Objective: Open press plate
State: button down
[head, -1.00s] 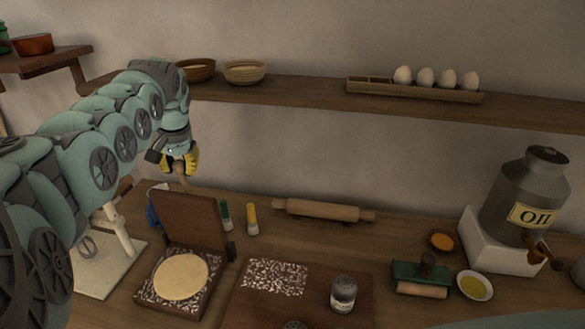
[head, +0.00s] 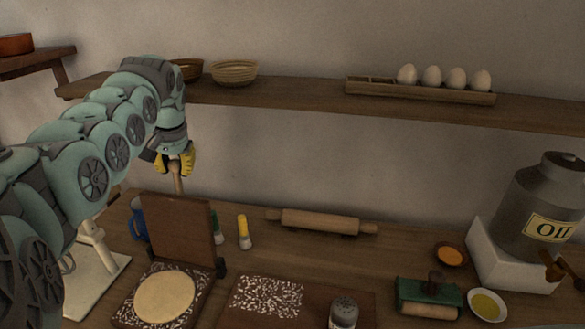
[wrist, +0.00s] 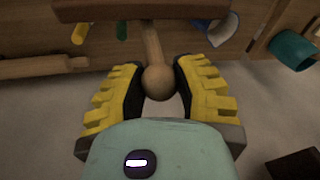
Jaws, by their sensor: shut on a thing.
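The press has a hinged wooden top plate (head: 178,228) standing about upright behind its speckled base plate (head: 203,276). A round flat piece of dough (head: 165,297) lies on the base. A wooden handle (head: 177,183) rises from the top plate. My gripper (head: 176,163), with yellow ridged fingers, is above and behind the plate, shut on this handle. In the wrist view, the handle's round knob (wrist: 159,83) sits between the fingertips, and the plate's edge (wrist: 150,8) shows beyond it.
A yellow-capped bottle (head: 244,232), a green-capped one (head: 217,229) and a blue mug (head: 138,219) stand close by the plate. A rolling pin (head: 321,222) lies to the right. A shelf (head: 290,98) with bowls and an egg rack runs above.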

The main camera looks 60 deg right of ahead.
jog(key=shift+d+r, duration=0.1)
jog(key=shift+d, duration=0.05)
jog(key=c, duration=0.9)
grip_release()
jog(key=shift+c, duration=0.2)
jog(key=o, duration=0.3)
jog(key=shift+o, duration=0.2)
jog(key=shift+r, duration=0.1)
jog(key=v, duration=1.1)
jog(key=shift+r, duration=0.35)
